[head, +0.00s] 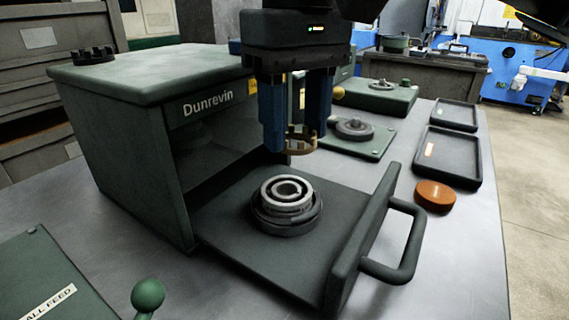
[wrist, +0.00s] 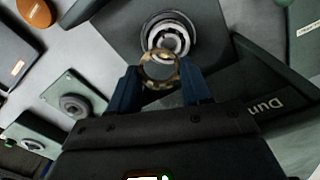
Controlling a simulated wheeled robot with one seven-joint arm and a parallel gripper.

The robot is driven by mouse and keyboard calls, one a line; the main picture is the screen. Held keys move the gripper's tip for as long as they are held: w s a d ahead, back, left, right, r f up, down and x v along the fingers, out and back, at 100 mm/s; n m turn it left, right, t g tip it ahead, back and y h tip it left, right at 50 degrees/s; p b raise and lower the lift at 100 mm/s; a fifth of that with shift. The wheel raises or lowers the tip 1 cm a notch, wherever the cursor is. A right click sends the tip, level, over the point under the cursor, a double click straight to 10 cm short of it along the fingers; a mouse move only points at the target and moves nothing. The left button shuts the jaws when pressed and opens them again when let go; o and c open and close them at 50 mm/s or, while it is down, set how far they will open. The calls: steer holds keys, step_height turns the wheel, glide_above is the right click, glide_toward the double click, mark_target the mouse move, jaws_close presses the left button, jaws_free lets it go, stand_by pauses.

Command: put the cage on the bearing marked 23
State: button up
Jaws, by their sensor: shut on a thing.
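My gripper (head: 296,142) is shut on a brass-coloured cage (head: 302,150), a thin ring with notches, held level between the blue fingers. In the wrist view the cage (wrist: 160,85) spans the fingertips. A silvery bearing (head: 288,206) lies on a dark round seat (head: 285,228) on the pulled-out green drawer (head: 240,258). The cage is above the bearing and apart from it, toward the back in the head view. In the wrist view the bearing (wrist: 184,42) shows just beyond the cage, partly overlapped by it. No number is readable on the bearing.
The green Dunrevin housing (head: 130,150) stands left of my gripper, its top near gripper height. The drawer's raised front and handle (head: 412,240) are at right. An orange disc (head: 435,196), two dark trays (head: 447,157) and a green plate with a grey part (head: 354,129) lie beyond.

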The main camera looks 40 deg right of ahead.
steer(key=shift+a+f, duration=0.45)
steer(key=shift+a, duration=0.25)
steer(key=shift+f, duration=0.2)
steer(key=shift+f+b, duration=0.35)
steer(key=shift+f, duration=1.45)
steer(key=shift+f, duration=0.2)
steer(key=o, duration=1)
steer(key=shift+r, duration=0.1)
step_height(320, 180, up, 12)
steer(key=p, duration=0.2)
steer(key=shift+r, duration=0.15)
